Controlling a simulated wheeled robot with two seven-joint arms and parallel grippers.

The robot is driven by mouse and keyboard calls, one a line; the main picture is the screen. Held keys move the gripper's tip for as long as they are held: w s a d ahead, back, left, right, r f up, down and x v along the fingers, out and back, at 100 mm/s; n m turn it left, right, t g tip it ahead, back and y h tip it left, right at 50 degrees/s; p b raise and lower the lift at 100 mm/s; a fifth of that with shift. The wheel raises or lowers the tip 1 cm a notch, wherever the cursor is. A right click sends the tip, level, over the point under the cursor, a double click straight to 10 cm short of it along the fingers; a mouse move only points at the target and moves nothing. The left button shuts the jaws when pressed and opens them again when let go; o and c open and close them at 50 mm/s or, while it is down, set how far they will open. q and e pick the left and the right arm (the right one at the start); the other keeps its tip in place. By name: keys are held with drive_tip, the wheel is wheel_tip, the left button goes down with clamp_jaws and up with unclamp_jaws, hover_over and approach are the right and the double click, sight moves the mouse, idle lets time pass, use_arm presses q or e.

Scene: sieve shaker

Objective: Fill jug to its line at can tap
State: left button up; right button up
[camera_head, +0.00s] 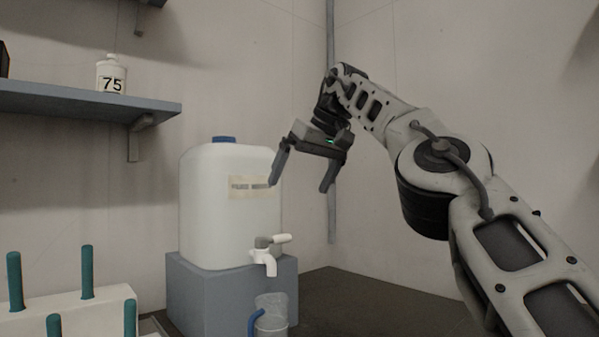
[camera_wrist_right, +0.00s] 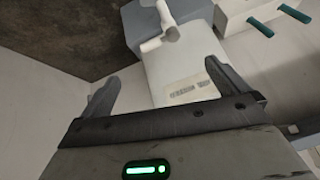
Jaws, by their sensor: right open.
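A white can (camera_head: 215,215) with a blue cap and a paper label stands on a blue-grey block (camera_head: 205,297) in the head view. Its white tap (camera_head: 268,257) sticks out low on the front, with the lever pointing right. A clear jug (camera_head: 271,314) with a blue handle stands below the tap, cut off by the bottom edge; its fill line cannot be made out. My right gripper (camera_head: 304,188) is open and empty, above and to the right of the tap. The can (camera_wrist_right: 180,75) and tap (camera_wrist_right: 165,25) also show in the right wrist view, beyond the open fingers (camera_wrist_right: 162,82).
A white rack (camera_head: 85,318) with several teal pegs stands at the lower left. A wall shelf (camera_head: 90,101) holds a white bottle (camera_head: 111,76) marked 75. The dark bench top (camera_head: 365,300) is clear right of the block. A vertical pipe runs up the corner.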

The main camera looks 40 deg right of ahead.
sight(275, 238)
drive_tip(key=b+x, duration=0.1)
drive_tip(key=x, duration=1.3)
drive_tip(key=shift+s, duration=0.1)
drive_tip(key=c, duration=0.9)
